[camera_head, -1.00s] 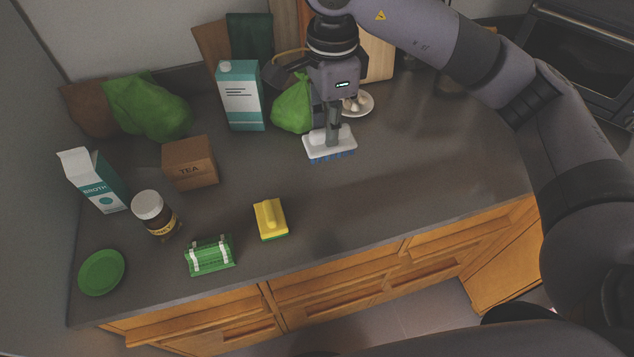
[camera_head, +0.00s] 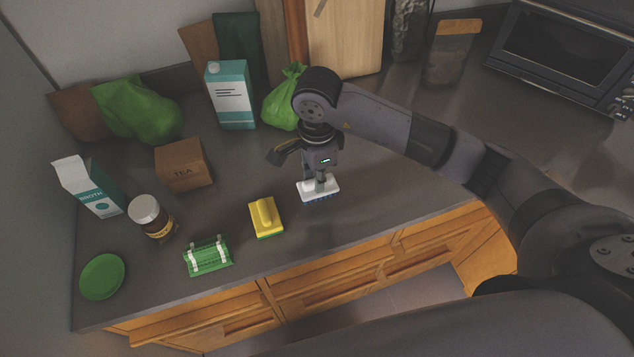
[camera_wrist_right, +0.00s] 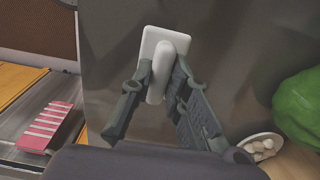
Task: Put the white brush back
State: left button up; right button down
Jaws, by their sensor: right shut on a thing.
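The white brush (camera_head: 318,190), with blue bristles facing down, is at the middle of the grey counter, right of the yellow brush. My right gripper (camera_head: 320,178) points down from above and is shut on its handle. In the right wrist view the white brush (camera_wrist_right: 151,45) shows its back, with its handle between the fingers of my right gripper (camera_wrist_right: 161,76). I cannot tell whether the bristles touch the counter. My left gripper is not in view.
A tea box (camera_head: 184,165), jar (camera_head: 152,218), cartons and a green bag (camera_head: 285,100) stand around. The counter right of the white brush is clear.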

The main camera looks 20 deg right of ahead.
notch_tip(320, 180, down, 4)
jog(key=shift+r+p, duration=0.2)
jog(key=shift+p, duration=0.2)
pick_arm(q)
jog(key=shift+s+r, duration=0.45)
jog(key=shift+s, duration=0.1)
pick_arm(e)
jog(key=shift+f, duration=0.1)
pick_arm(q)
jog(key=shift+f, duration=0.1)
pick_arm(e)
jog(key=shift+f, duration=0.1)
jog(key=shift+f+b, duration=0.1)
jog(key=shift+b, duration=0.2)
jog(key=c, duration=1.5)
grip_release()
jog(key=shift+c, duration=0.2)
